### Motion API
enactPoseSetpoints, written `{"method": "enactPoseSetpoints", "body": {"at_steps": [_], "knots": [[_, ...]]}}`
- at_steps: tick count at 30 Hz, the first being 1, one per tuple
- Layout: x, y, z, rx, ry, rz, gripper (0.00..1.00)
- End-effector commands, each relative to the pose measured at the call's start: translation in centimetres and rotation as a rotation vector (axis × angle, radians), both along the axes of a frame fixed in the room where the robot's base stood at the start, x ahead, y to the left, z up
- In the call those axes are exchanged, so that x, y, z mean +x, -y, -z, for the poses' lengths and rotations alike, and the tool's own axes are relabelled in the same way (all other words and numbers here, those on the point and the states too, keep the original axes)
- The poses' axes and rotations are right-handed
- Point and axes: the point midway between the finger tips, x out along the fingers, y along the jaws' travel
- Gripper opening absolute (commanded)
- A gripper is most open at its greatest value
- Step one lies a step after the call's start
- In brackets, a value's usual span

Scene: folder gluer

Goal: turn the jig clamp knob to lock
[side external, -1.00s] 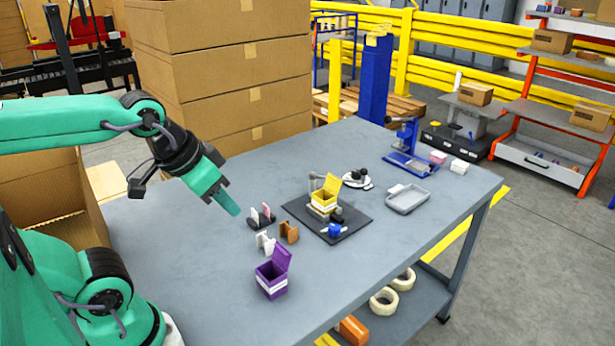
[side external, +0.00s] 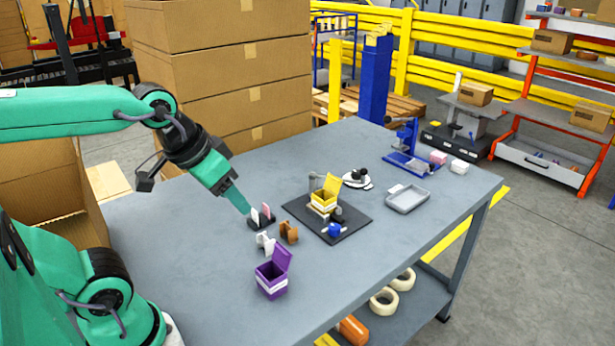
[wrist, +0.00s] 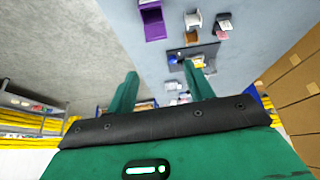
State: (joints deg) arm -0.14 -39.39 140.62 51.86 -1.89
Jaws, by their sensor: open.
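The jig stands on a black base plate (side external: 300,208) on the table, with a yellow open-lidded box (side external: 323,200) in it and grey metal parts around it. The blue knob (side external: 334,230) is at the plate's near edge. My gripper (side external: 246,211) is left of the jig, above the table and apart from the knob, pointing down to the right. In the wrist view my gripper (wrist: 161,72) has its two green fingers apart with nothing between them. The jig plate (wrist: 180,52) shows beyond the fingers there, partly covered by one finger.
A pink and white piece in a dark holder (side external: 262,218) is close by my fingertips. White (side external: 265,243) and brown (side external: 289,233) pieces and a purple box (side external: 271,280) are in front. A grey tray (side external: 407,199) and blue press (side external: 407,148) stand right. The table's left part is clear.

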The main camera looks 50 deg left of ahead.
Motion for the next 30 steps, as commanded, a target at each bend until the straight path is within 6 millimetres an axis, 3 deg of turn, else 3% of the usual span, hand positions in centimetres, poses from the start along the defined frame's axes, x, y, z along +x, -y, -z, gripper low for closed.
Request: {"method": "enactPoseSetpoints", "body": {"at_steps": [17,30], "knots": [[9.5,-0.6,-0.4,-0.085,-0.149,-0.216,0.52],[17.6,-1.2,3.0,-0.135,-0.264,-0.403,0.52]]}}
